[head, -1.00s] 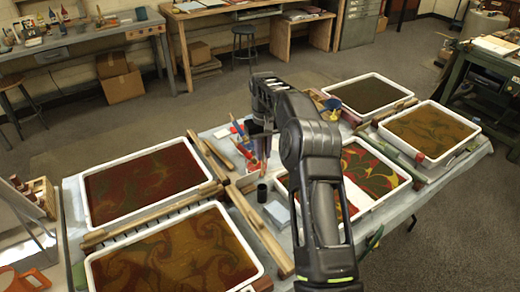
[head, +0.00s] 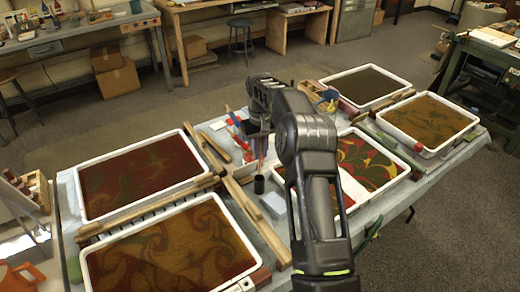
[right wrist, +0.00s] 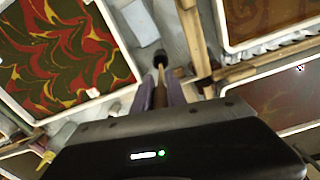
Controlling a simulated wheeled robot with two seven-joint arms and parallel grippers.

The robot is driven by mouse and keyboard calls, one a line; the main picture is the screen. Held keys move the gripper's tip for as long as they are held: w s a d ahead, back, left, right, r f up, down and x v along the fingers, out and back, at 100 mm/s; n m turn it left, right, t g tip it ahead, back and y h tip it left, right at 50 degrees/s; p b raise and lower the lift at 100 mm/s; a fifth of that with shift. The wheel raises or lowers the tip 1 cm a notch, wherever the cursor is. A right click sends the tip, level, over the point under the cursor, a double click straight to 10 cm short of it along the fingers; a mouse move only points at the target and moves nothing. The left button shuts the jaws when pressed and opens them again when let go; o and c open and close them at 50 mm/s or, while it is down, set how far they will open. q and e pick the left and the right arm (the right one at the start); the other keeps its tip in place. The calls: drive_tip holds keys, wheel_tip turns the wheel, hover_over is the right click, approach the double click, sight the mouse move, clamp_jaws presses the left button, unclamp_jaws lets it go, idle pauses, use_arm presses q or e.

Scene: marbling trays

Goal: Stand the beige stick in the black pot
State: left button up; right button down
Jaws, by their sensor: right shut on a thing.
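The black pot (head: 260,185) stands upright on the table between the trays, near the wooden strips. It also shows in the right wrist view (right wrist: 160,58), straight beyond my fingertips. My right gripper (head: 262,150) is above the pot, shut on the beige stick (head: 261,163). The stick points down, its lower end at or just above the pot's mouth; I cannot tell whether it is inside. In the right wrist view the stick (right wrist: 161,74) runs from between the fingers toward the pot. My left gripper is not in view.
White-rimmed marbling trays (head: 80,195) lie on both sides, with wooden strips (head: 240,200) between them. A pale block (head: 273,205) lies just right of the pot. Brushes and small coloured items (head: 235,122) lie behind it, close to my right gripper.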

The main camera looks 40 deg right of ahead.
wheel_tip(320, 180, down, 8)
drive_tip(key=b, duration=0.4)
idle(0.6)
drive_tip(key=shift+r, duration=0.1)
drive_tip(key=c, duration=1.3)
unclamp_jaws()
drive_tip(key=shift+o, duration=0.3)
drive_tip(key=o, duration=0.4)
drive_tip(key=shift+o, duration=0.2)
drive_tip(key=shift+r+b, duration=0.7)
drive_tip(key=shift+r, duration=3.2)
